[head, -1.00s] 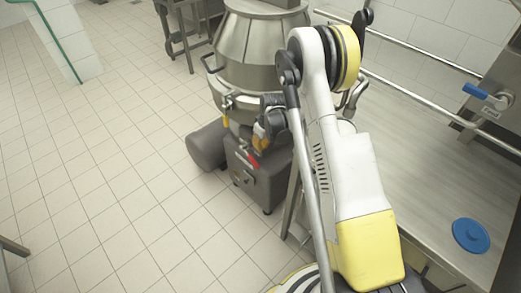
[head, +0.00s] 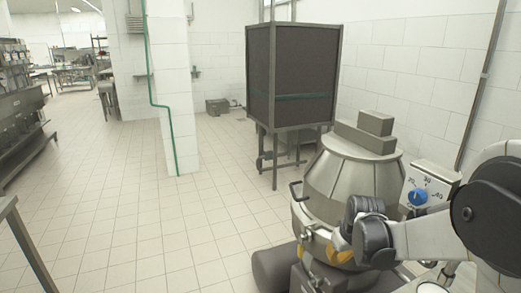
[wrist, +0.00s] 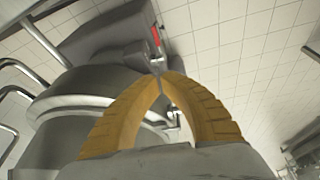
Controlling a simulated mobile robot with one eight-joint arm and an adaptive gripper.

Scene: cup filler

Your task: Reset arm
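My arm reaches in from the right edge of the head view, with white links and dark joints. My gripper (head: 338,256), with yellow fingers, is in front of the steel cup-filler machine (head: 350,185), close to its side. I cannot tell in the head view whether they touch. In the wrist view the two ribbed yellow fingers of my gripper (wrist: 161,80) arch together and their tips meet. Nothing shows between them. The machine's round steel body (wrist: 80,125) fills the left of that view, behind the fingers.
A blue dial (head: 418,197) on a box is right of the machine. A tall dark cabinet on legs (head: 290,75) stands behind it. A white tiled pillar (head: 172,90) and steel counters (head: 22,118) are to the left. The tiled floor (head: 130,220) between is clear.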

